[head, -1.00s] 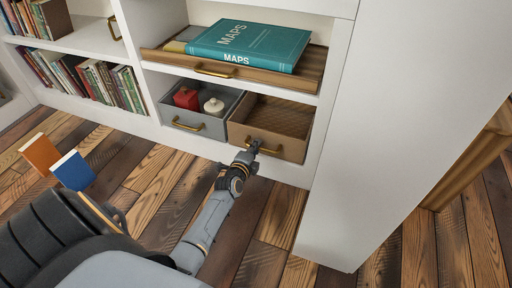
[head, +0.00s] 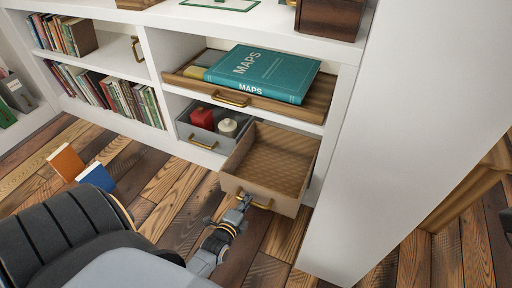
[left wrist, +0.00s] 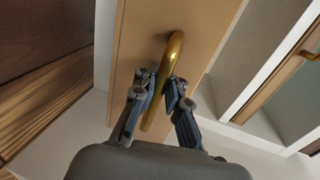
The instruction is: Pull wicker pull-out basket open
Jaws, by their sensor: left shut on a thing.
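The wicker pull-out basket (head: 272,162) stands out from the white shelf unit at the lower right, and its woven floor is bare. Its front with a brass handle (head: 256,203) faces me. My left gripper (head: 243,202) is shut on this handle. In the left wrist view the gripper (left wrist: 160,88) has its fingers on both sides of the brass handle (left wrist: 172,58), against the tan basket front (left wrist: 205,25). My right gripper is in neither view.
A grey drawer (head: 203,140) with a red box (head: 202,117) and a white lidded pot (head: 228,127) is left of the basket. A tray with a teal MAPS book (head: 262,72) is above. A white side panel (head: 365,150) stands at right. Books (head: 66,161) stand on the plank floor.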

